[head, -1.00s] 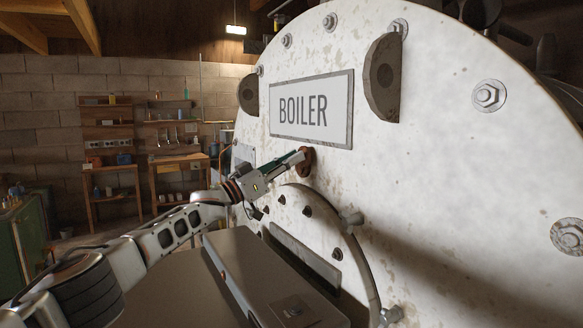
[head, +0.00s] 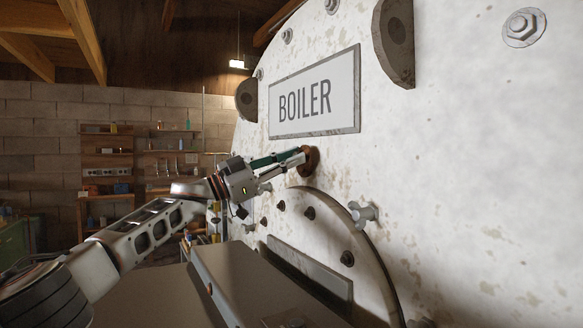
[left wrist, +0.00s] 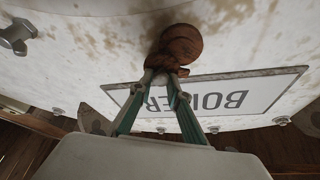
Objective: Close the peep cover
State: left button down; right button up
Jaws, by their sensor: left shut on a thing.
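The peep cover looks like a small, round, rust-brown piece (head: 313,161) on the white boiler face (head: 430,150), just below the BOILER plate. In the left wrist view the cover (left wrist: 182,42) shows as a rounded disc with a narrower rusty part beside it. My left gripper (head: 302,155) reaches in from the left with its green-sided fingers. In the left wrist view its fingertips (left wrist: 166,72) are shut on the narrower rusty part. The peep opening is not visible, and I cannot tell how far the cover is swung. My right gripper is not in view.
The BOILER plate (head: 314,93) is above the cover. A round, bolted hatch (head: 300,222) with wing-like fasteners (head: 363,214) is below it. A grey-brown box-like surface (head: 250,285) lies under my arm. Wooden shelves (head: 106,170) stand far back left.

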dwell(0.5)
pick_arm(q)
jog(key=c, duration=1.9)
grip_release()
jog(key=v, duration=1.2)
jog(key=shift+f, duration=0.1)
